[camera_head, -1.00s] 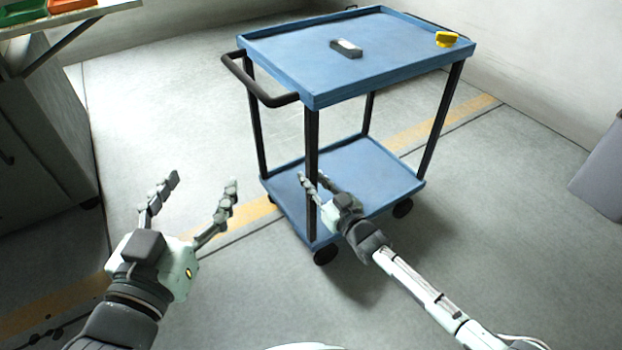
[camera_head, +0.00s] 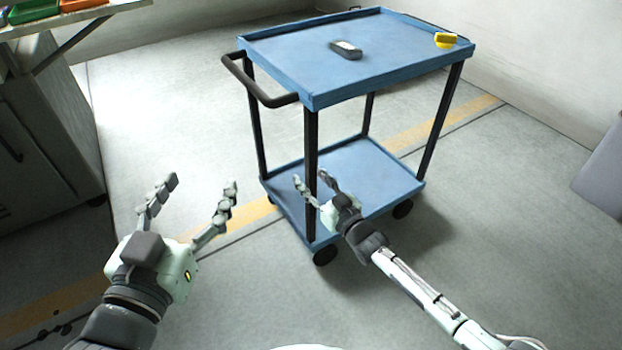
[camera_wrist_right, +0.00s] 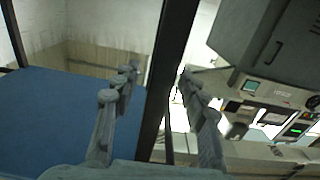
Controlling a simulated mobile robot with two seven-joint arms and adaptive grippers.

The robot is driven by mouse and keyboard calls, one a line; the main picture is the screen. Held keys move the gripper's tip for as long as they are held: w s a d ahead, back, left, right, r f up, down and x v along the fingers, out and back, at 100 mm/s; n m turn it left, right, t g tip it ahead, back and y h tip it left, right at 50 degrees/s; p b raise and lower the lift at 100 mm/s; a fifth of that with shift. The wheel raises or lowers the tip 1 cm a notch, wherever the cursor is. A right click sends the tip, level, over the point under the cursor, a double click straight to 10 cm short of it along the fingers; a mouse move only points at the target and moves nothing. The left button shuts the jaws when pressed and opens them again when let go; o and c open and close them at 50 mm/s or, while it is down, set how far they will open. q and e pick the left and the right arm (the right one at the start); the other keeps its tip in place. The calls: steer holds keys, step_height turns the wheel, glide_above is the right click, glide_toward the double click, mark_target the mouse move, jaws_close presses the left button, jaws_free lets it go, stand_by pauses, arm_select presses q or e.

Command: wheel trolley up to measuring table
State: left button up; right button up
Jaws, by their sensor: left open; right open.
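The blue two-shelf trolley (camera_head: 390,75) stands on the floor in the head view, its dark push handle (camera_head: 262,88) at the left. My right gripper (camera_head: 311,178) is open at the trolley's near dark corner post (camera_head: 311,145). In the right wrist view the post (camera_wrist_right: 165,75) passes between the spread fingers of this gripper (camera_wrist_right: 156,72), with no clear grip on it. My left gripper (camera_head: 201,184) is open and empty, left of the trolley and apart from it. I cannot tell whether the bench (camera_head: 105,12) at upper left is the measuring table.
The trolley's top carries a dark grey item (camera_head: 346,49) and a yellow item (camera_head: 446,40). The bench holds green and orange bins, with a grey cabinet (camera_head: 50,130) below. A grey box (camera_head: 602,170) stands at right. Clear floor lies between cabinet and trolley.

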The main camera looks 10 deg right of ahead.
steer(key=v, duration=1.2)
steer(key=shift+s, duration=0.1)
stand_by(0.4)
